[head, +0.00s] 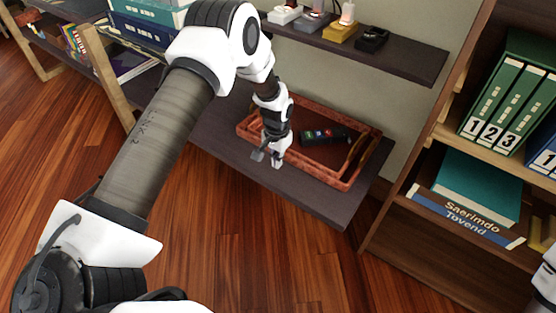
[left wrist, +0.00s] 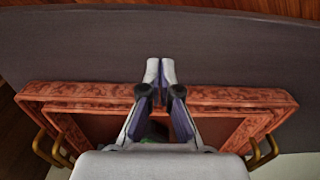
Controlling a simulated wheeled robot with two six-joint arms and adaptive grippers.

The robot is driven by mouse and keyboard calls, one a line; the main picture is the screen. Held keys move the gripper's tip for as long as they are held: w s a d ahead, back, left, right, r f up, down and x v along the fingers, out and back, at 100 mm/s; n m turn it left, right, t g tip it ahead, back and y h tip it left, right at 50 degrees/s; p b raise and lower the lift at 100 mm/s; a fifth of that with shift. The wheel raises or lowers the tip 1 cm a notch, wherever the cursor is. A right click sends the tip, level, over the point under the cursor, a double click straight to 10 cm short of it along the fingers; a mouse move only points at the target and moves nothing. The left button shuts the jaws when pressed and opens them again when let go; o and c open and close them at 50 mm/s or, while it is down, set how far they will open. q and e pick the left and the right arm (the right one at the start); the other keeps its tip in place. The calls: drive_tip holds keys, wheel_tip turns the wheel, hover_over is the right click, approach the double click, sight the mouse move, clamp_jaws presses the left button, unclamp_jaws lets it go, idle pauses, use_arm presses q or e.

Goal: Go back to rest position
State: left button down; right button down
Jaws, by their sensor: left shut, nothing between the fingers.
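My left arm comes in from the left in the head view and reaches over a dark shelf board. My left gripper (head: 276,160) is shut and empty, at the front rim of a red-brown tray (head: 335,180). In the left wrist view the fingertips of my left gripper (left wrist: 160,66) are together, and the tray (left wrist: 70,95) lies beyond and below them. A dark object with small coloured spots (head: 325,135) lies in the tray. At the right edge of the head view a white and dark part of my right arm shows; its gripper is not seen.
The tray stands on the dark lower shelf (head: 225,140). An upper shelf (head: 400,62) above it holds several small items. A bookcase at right holds green binders (head: 505,95) and flat books (head: 478,187). Wooden floor (head: 240,240) is clear in front.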

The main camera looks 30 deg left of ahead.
use_arm(q)
wheel_tip(320, 180, up, 6)
drive_tip(key=p, duration=0.1)
drive_tip(key=s+d+f+g, duration=0.2)
drive_tip(key=s+f, duration=0.4)
drive_tip(key=s, duration=0.3)
drive_tip(key=s+d+f+g, duration=0.25)
drive_tip(key=s+f, duration=0.25)
drive_tip(key=s, duration=0.4)
drive_tip(key=s+d+f+t, duration=0.1)
drive_tip(key=s+d, duration=0.1)
drive_tip(key=s, duration=0.7)
drive_tip(key=s+d+t, duration=0.1)
drive_tip(key=s+d, duration=0.1)
drive_tip(key=s, duration=0.6)
wheel_tip(320, 180, up, 27)
drive_tip(key=w+n+t+p, duration=0.1)
drive_tip(key=w+t+p, duration=0.1)
drive_tip(key=p, duration=2.4)
drive_tip(key=shift+w+a+p, duration=0.3)
drive_tip(key=shift+w+a, duration=0.05)
drive_tip(key=shift+a, duration=0.05)
